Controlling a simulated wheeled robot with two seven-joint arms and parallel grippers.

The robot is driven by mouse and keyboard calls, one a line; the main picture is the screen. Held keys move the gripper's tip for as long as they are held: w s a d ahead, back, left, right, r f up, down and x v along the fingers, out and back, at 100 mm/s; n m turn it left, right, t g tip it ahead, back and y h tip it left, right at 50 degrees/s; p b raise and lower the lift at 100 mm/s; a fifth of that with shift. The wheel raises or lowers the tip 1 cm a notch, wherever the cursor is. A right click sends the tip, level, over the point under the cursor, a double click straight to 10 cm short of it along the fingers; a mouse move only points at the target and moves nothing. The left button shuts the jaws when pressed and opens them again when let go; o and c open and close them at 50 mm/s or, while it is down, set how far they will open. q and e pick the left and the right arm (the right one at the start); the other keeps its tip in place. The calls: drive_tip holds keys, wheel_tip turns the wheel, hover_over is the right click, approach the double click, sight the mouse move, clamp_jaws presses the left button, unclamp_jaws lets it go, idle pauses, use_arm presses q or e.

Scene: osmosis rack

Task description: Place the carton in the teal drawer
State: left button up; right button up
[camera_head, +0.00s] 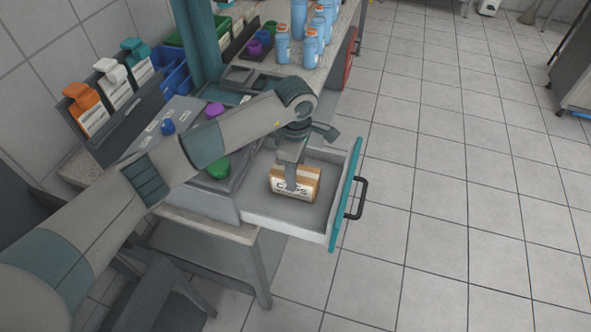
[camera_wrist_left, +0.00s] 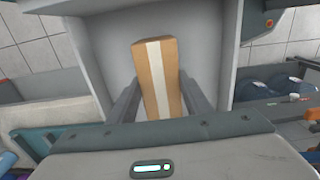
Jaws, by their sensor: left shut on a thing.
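The carton (camera_head: 294,184) is a small brown box with a white printed label. It is inside the open teal drawer (camera_head: 346,194), which has a grey interior, a teal front and a dark handle. My left gripper (camera_head: 291,187) reaches down into the drawer and is shut on the carton. In the left wrist view the carton (camera_wrist_left: 160,75) stands between the two fingers (camera_wrist_left: 160,98), with a pale tape strip along it and the drawer's interior (camera_wrist_left: 110,50) around it. I cannot tell whether the carton touches the drawer floor. My right gripper is not in view.
The drawer sticks out from the bench beside a grey unit with a green button (camera_head: 219,168) and a purple knob (camera_head: 214,109). Blue bottles (camera_head: 312,45) stand on the bench at the back. The tiled floor at right (camera_head: 450,200) is clear.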

use_arm(q)
drive_tip(key=shift+f, duration=0.1)
drive_tip(key=o, duration=1.2)
drive_tip(key=shift+r, duration=0.35)
wheel_tip(320, 180, up, 12)
drive_tip(key=b, duration=0.5)
drive_tip(key=shift+f, duration=0.2)
